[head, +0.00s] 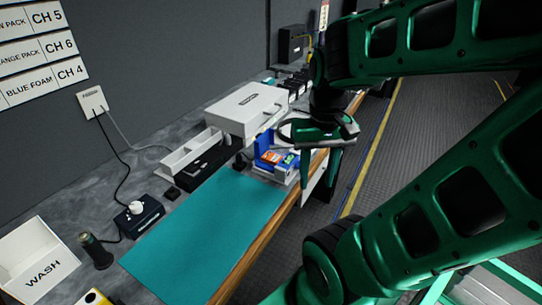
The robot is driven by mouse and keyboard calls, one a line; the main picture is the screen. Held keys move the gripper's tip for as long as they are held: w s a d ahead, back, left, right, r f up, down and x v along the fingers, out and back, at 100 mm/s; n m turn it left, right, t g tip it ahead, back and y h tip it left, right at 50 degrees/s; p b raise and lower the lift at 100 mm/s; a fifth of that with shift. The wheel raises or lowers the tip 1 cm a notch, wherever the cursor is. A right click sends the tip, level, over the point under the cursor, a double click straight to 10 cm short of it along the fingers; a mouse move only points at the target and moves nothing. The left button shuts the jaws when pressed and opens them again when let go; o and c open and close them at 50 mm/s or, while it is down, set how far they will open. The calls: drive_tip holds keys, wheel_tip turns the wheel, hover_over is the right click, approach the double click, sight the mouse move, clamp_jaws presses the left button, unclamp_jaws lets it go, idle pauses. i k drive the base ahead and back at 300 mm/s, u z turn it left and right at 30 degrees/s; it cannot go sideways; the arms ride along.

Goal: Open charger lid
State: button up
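What looks like the charger (291,176) is a small pale grey unit near the front edge of the bench, with orange, green and blue pieces on top. A blue panel (264,141), which looks like its lid, stands raised at its back left. My gripper (320,176) hangs just right of the charger, fingers pointing down. Its two fingers are apart with nothing seen between them. Whether a finger touches the charger cannot be told. My gripper's body hides part of the area behind it.
A white case (246,104) stands behind the charger. A white tray (190,153) and a black tray (212,158) lie to the left. A clear teal mat (205,235) covers the near bench. A WASH bin (37,262) and a black box (139,219) with a white plug sit at left.

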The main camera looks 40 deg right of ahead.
sight(242, 113)
drive_tip(key=u, duration=1.05)
drive_tip(key=k, duration=0.95)
drive_tip(key=z, duration=1.1)
drive_tip(key=i, duration=1)
drive_tip(key=u, duration=0.05)
